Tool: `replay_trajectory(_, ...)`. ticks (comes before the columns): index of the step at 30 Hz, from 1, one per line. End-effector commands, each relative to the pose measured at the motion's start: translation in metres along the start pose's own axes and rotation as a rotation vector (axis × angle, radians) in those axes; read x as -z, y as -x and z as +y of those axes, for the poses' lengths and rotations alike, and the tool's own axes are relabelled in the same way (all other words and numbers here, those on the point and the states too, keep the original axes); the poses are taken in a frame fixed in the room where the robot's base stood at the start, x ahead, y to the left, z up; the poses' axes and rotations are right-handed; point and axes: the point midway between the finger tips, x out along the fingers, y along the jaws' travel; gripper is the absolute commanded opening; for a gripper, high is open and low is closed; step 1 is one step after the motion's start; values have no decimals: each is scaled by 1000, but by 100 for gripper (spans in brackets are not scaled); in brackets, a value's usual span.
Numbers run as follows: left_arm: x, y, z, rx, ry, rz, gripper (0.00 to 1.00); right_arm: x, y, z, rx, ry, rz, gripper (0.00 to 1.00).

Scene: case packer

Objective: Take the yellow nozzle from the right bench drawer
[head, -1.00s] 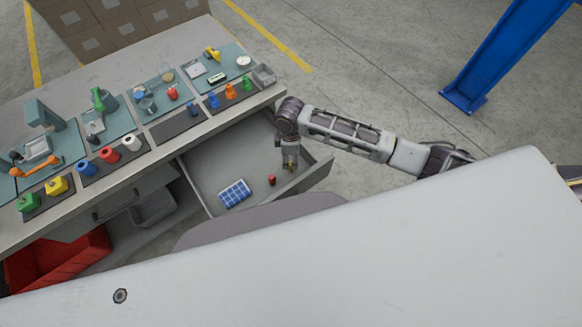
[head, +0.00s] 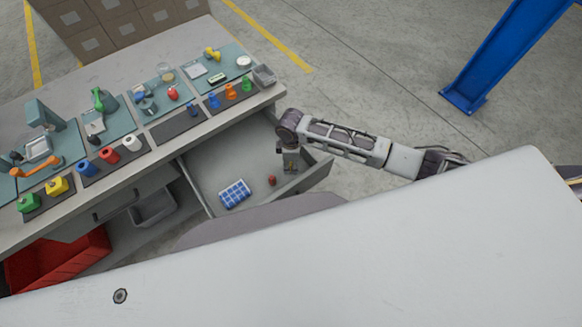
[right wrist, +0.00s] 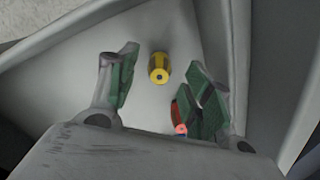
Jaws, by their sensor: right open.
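The yellow nozzle (right wrist: 159,70) stands on the floor of the open right bench drawer (head: 208,178). In the right wrist view it shows between and just beyond the fingertips of my right gripper (right wrist: 162,82). My right gripper is open, with one green-padded finger on each side, and I see no grip on the nozzle. In the head view my right gripper (head: 289,166) is inside the drawer near its front right corner and largely hides the nozzle. My left gripper is not in view.
A small red part (head: 272,181) lies left of my right gripper, and it shows by the right finger in the wrist view (right wrist: 180,112). A blue-and-white box (head: 235,194) lies further left in the drawer. The bench top (head: 165,157) holds several coloured parts on mats.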

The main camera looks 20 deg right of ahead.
Motion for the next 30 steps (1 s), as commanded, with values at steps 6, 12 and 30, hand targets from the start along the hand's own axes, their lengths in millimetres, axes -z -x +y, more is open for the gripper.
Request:
replay_trajectory(6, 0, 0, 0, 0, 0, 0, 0, -1, -22, 1, 0, 1, -1, 50)
replay_trajectory(12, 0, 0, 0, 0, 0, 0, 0, -1, -28, 1, 0, 1, -1, 50)
replay_trajectory(30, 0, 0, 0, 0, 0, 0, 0, -1, -28, 1, -1, 1, -1, 24)
